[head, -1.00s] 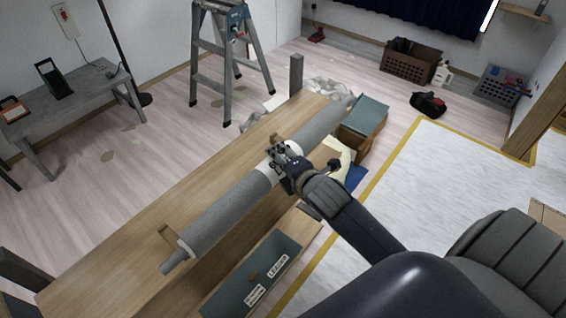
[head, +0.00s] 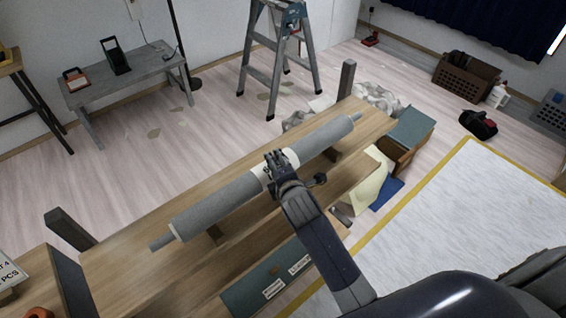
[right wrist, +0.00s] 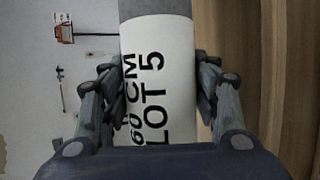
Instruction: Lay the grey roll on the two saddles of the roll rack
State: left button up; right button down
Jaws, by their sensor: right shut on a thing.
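The grey roll (head: 216,206) has a white band lettered "60 CM LOT 5", also seen in the right wrist view (right wrist: 160,70). It lies slantwise over the wooden roll rack (head: 120,272). My right gripper (head: 276,168) is shut around the roll at the white band, near its middle, with a finger on each side. My left gripper is not in view.
Grey posts stand at the rack's left end (head: 70,229) and far right end (head: 346,78). A green-topped box (head: 411,127) stands beyond the right end. A stepladder (head: 279,50) and a grey bench (head: 120,80) stand behind.

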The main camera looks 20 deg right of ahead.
jog(key=shift+w+f, duration=0.15)
jog(key=shift+f, duration=0.55)
jog(key=c, duration=0.6)
grip_release()
jog(key=shift+f, duration=0.25)
jog(key=shift+s, duration=0.25)
jog(key=v, duration=1.2)
jog(key=shift+d+r+b, duration=0.1)
jog(key=shift+b, duration=0.3)
jog(key=shift+w, duration=0.1)
